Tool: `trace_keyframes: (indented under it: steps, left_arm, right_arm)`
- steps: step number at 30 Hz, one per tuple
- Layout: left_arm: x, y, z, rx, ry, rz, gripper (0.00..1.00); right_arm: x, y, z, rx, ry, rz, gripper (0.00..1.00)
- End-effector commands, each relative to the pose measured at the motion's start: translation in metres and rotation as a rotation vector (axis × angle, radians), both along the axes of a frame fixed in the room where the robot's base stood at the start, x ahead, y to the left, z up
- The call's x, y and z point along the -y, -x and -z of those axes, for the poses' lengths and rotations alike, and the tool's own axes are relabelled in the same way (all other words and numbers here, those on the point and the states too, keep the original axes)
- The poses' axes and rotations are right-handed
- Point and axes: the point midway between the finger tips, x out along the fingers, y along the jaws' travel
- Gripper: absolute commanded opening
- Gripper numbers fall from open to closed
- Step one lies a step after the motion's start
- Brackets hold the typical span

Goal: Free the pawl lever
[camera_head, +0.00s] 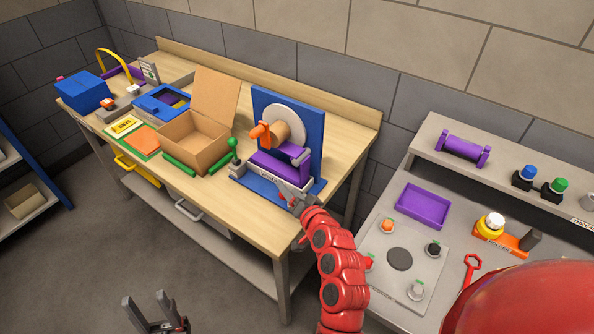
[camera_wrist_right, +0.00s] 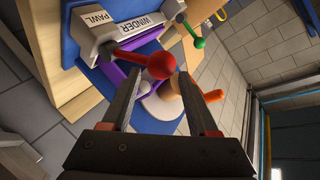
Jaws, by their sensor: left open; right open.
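The winder (camera_head: 270,166) stands on the bench with a blue back plate, a tan drum and an orange crank (camera_head: 260,132). In the right wrist view its grey housing (camera_wrist_right: 120,32) reads PAWL and WINDER. My right gripper (camera_head: 287,194) is open at the winder's front right corner. In its wrist view the ball appears between the open fingertips; contact cannot be told. The lever is mostly hidden in the head view. My left gripper (camera_head: 153,306) is open and empty, low before the bench.
A green-knobbed lever (camera_head: 233,147) stands at the winder's left end. An open cardboard box (camera_head: 196,140) and green rollers (camera_head: 178,165) lie left of it. The right-hand table (camera_head: 385,205) holds a purple tray (camera_head: 423,206) and a button panel (camera_head: 385,268). The floor between is clear.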

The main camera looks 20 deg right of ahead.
Motion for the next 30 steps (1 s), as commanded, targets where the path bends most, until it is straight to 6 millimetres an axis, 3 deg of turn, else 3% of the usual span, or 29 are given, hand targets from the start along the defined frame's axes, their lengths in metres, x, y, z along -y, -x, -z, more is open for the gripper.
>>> trace_keyframes:
  steps: [5, 16, 30]
  left_arm:
    - [0.0, 0.0, 0.001, 0.0, 0.0, 0.0, 0.5]
    - [0.0, 0.0, 0.005, 0.0, 0.0, 0.0, 0.5]
    - [0.0, 0.0, -0.003, 0.0, 0.0, 0.0, 0.5]
  right_arm:
    - [0.002, 0.01, -0.003, 0.001, 0.0, 0.001, 0.6]
    - [0.009, 0.053, -0.016, 0.002, 0.001, 0.0, 0.6]
    - [0.011, 0.064, -0.02, -0.002, 0.001, 0.001, 0.6]
